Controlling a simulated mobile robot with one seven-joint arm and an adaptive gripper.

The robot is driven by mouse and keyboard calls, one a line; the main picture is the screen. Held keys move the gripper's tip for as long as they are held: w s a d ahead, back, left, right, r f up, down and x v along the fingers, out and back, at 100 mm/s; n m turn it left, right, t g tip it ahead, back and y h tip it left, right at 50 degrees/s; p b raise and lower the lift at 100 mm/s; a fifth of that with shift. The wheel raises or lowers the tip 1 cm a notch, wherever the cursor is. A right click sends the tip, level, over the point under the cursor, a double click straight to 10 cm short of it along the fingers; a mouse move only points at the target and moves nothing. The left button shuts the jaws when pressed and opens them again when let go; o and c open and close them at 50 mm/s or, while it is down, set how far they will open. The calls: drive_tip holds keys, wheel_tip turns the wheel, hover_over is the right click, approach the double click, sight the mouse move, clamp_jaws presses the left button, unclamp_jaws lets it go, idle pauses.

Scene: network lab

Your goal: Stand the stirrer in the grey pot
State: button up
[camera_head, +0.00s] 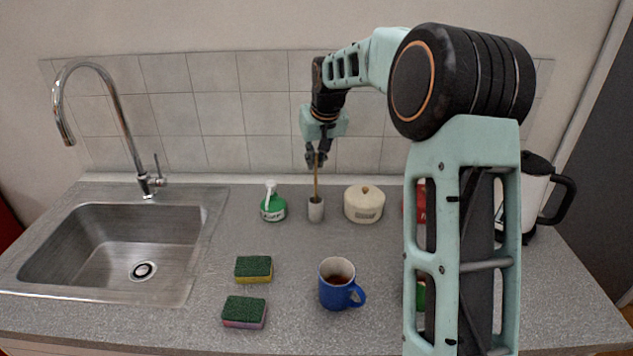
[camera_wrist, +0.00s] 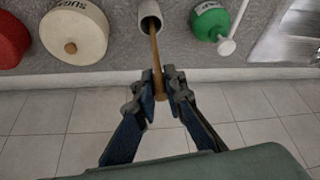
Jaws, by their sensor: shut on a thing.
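The stirrer (camera_head: 316,181) is a thin brown wooden stick. My gripper (camera_head: 316,160) is shut on its upper end and holds it nearly upright. The grey pot (camera_head: 316,211) is a small cup at the back of the counter, and the stirrer's lower end is at its mouth. In the wrist view, the stirrer (camera_wrist: 155,60) runs from between the fingertips of my gripper (camera_wrist: 161,92) to the opening of the pot (camera_wrist: 149,12). Its lower end appears inside the rim; how deep it reaches is hidden.
A blue mug (camera_head: 337,287) with dark liquid and two sponges (camera_head: 254,268) (camera_head: 244,312) are nearer. A sink (camera_head: 120,240) is left, a kettle (camera_head: 535,190) right.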

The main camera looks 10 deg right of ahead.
drive_tip(key=shift+f, duration=2.3)
drive_tip(key=shift+f, duration=0.15)
drive_tip(key=o, duration=0.7)
drive_tip(key=shift+r, duration=0.3)
approach(316, 171)
drive_tip(key=shift+s+r, duration=0.2)
drive_tip(key=shift+r, duration=0.1)
